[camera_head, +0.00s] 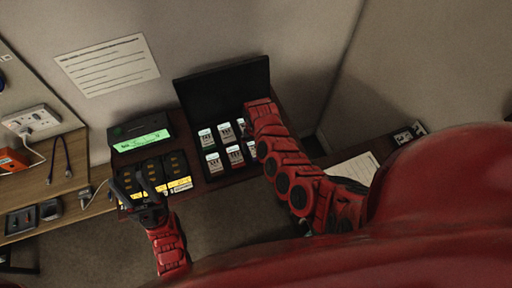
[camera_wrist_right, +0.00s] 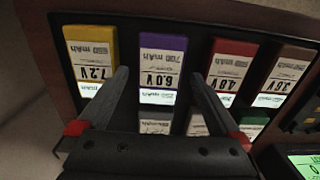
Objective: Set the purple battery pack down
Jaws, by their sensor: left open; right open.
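The purple battery pack (camera_wrist_right: 162,62), labelled 6.0 V, sits in a slot of the black case, in a row between a yellow pack (camera_wrist_right: 91,60) and a red pack (camera_wrist_right: 232,72). My right gripper (camera_wrist_right: 158,76) is open, with one finger at each side of the purple pack's label. I cannot tell whether the fingers touch it. In the head view my right arm covers the case's right side, and I cannot pick out the purple pack there. My left gripper (camera_head: 145,180) is open and empty in front of the dark slotted unit with yellow labels.
The case's open lid (camera_head: 224,86) stands up behind several packs. A device with a green display (camera_head: 140,141) lies left of the case. A wooden desk (camera_head: 62,187) with cables, outlets and an orange device (camera_head: 13,160) is further left. A paper sheet (camera_head: 353,169) lies right.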

